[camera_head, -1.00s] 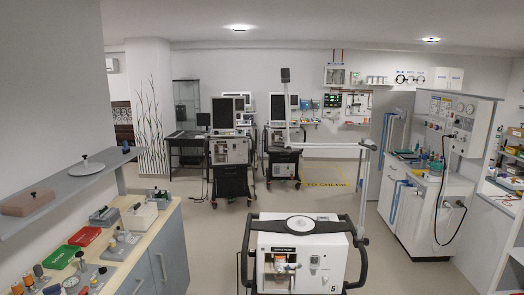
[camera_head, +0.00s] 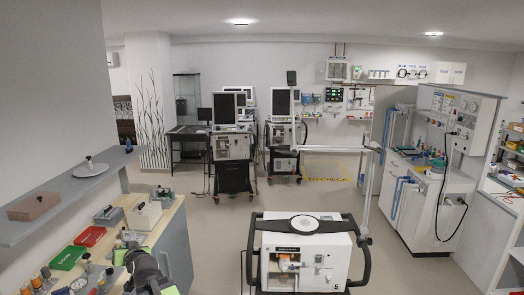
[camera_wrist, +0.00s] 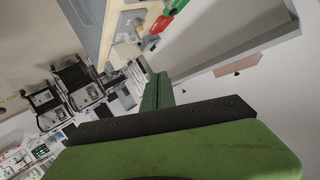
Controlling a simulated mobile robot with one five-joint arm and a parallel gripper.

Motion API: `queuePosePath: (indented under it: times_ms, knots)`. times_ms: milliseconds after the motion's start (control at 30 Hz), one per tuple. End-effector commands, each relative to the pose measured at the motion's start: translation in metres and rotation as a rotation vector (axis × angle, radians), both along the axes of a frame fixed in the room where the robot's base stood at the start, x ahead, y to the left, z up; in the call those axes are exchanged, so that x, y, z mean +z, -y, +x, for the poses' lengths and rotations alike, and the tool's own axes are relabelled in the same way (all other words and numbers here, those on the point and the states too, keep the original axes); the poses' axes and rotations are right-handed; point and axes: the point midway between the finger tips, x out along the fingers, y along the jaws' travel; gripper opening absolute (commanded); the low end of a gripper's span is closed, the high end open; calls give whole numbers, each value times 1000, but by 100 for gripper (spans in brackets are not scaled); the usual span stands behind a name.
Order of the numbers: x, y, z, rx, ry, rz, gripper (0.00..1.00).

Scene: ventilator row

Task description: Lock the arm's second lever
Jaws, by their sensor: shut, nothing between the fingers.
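The support arm (camera_head: 335,149) is a pale horizontal bar in the head view, above the white ventilator (camera_head: 305,262). It joins a tall post at its right end. A small grey joint piece (camera_head: 374,147) sits at that corner, and another (camera_head: 365,240) sits low on the post. I cannot tell which is the second lever or whether it is locked. My gripper (camera_wrist: 156,92) has green fingers, is shut and empty, and points away from the ventilator. In the head view my dark wrist shows low at the left, over the bench, well apart from the arm.
A bench with red (camera_head: 90,236) and green (camera_head: 67,257) trays and small parts stands at the left, below a grey shelf (camera_head: 70,205). More ventilators (camera_head: 232,147) stand at the back. A white workstation (camera_head: 430,205) is at the right. Floor between bench and ventilator is clear.

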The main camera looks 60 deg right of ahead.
Motion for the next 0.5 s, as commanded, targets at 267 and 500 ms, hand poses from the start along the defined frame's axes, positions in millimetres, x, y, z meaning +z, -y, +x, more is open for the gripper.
queuePosePath:
  times_ms: [267,500]
  knots:
    - [165,244,-189,-634,562,-246,0]
    - [228,314,-372,-1048,822,-454,0]
